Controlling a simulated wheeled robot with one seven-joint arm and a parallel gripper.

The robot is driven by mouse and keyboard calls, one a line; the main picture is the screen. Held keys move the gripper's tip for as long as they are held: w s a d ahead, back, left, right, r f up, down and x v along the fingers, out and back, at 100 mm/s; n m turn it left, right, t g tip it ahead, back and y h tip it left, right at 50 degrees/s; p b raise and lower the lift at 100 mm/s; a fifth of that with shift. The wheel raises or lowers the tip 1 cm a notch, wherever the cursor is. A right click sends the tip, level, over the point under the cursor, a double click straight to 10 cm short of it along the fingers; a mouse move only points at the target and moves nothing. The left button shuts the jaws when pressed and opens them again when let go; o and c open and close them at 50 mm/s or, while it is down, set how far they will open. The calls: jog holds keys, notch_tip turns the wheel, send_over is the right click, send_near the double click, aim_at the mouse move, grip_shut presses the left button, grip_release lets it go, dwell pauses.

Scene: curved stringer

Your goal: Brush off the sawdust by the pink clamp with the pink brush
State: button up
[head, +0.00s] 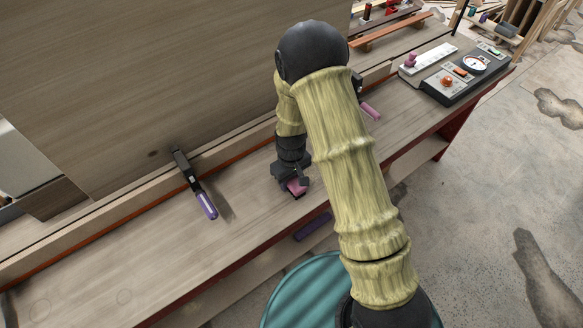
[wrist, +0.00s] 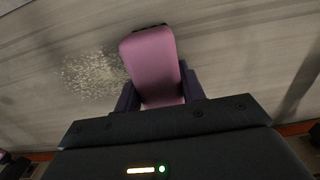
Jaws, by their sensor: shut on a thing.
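The pink brush (head: 296,188) is held in my gripper (head: 292,180), low over the wooden bench. In the wrist view the brush (wrist: 153,62) points away from my gripper (wrist: 158,98), with dark fingers on both sides of it. Its dark bristle edge is at the far end; I cannot tell if it touches the bench. The sawdust (wrist: 93,75) is a pale speckled patch on the bench, just left of the brush in the wrist view. The pink clamp (head: 370,110) is partly hidden behind my arm in the head view.
A purple clamp (head: 206,203) sticks out from the board at the left. A purple thing (head: 313,227) lies below the bench's front edge. A control box (head: 455,75) stands at the bench's far right end. The bench top (head: 150,265) is clear at the front left.

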notch_tip(320, 180, up, 4)
jog(key=shift+f+p, duration=0.15)
jog(key=shift+p, duration=0.5)
notch_tip(320, 180, up, 2)
jog(key=shift+w+p, duration=0.1)
jog(key=shift+p, duration=0.75)
jog(key=shift+r+p, duration=1.1)
jog(key=shift+r, duration=0.45)
jog(key=shift+d+f, duration=0.3)
jog(key=shift+d, duration=0.1)
jog(key=shift+s+f+b, duration=0.1)
jog(key=shift+s+b, duration=0.2)
jog(key=shift+b, duration=0.05)
jog(key=shift+s+a, duration=0.15)
jog(key=shift+s, duration=0.15)
